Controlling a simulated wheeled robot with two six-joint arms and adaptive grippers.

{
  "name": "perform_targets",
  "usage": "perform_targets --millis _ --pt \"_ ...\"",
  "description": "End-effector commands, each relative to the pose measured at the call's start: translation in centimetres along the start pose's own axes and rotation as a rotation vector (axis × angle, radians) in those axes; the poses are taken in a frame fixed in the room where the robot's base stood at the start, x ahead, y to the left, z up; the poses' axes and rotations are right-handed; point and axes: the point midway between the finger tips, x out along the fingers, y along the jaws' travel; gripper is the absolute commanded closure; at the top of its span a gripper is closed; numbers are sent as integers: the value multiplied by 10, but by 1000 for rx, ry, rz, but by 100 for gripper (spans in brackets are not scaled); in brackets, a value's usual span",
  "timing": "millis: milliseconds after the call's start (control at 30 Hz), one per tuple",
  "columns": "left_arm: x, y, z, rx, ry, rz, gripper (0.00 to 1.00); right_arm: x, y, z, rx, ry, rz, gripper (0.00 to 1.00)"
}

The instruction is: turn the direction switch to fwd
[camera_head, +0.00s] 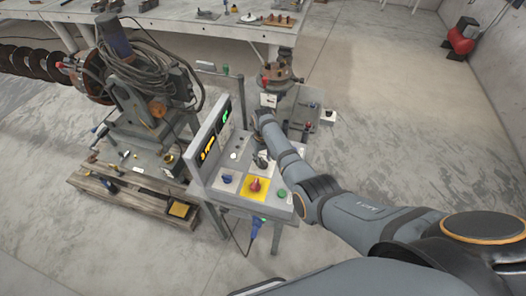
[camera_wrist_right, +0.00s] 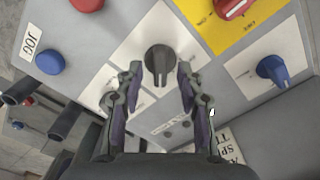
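A black rotary knob (camera_wrist_right: 158,62) sits on a white label plate on the grey control panel in the right wrist view. It appears to be the direction switch, but I cannot read its label. Its grip bar points roughly toward my gripper. My right gripper (camera_wrist_right: 160,84) is open, with one finger on each side of the knob and a gap showing on both sides. In the head view my right gripper (camera_head: 262,158) is over the panel's upper right part, and the arm hides part of the panel. My left gripper is not in view.
A red knob on a yellow plate (camera_head: 255,187) and a blue knob (camera_head: 227,178) are close by on the panel, with a green button (camera_head: 282,192). A blue button (camera_wrist_right: 50,62) is marked JOG. A lit display board (camera_head: 213,143) rises along the panel's left side.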

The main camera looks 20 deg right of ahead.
Motion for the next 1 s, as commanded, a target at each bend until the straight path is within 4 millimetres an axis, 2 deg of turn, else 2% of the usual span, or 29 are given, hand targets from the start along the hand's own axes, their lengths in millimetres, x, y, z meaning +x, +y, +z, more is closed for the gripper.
perform_targets --millis 300,433,600,1000 --pt "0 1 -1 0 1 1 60 -75 0 -1 0 6 0 62" --pt "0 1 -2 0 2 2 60 -96 0 -1 0 4 1 62" --pt "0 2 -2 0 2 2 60 -107 0 0 0 1 0 62" --pt "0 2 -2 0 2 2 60 -108 0 0 0 1 0 62"
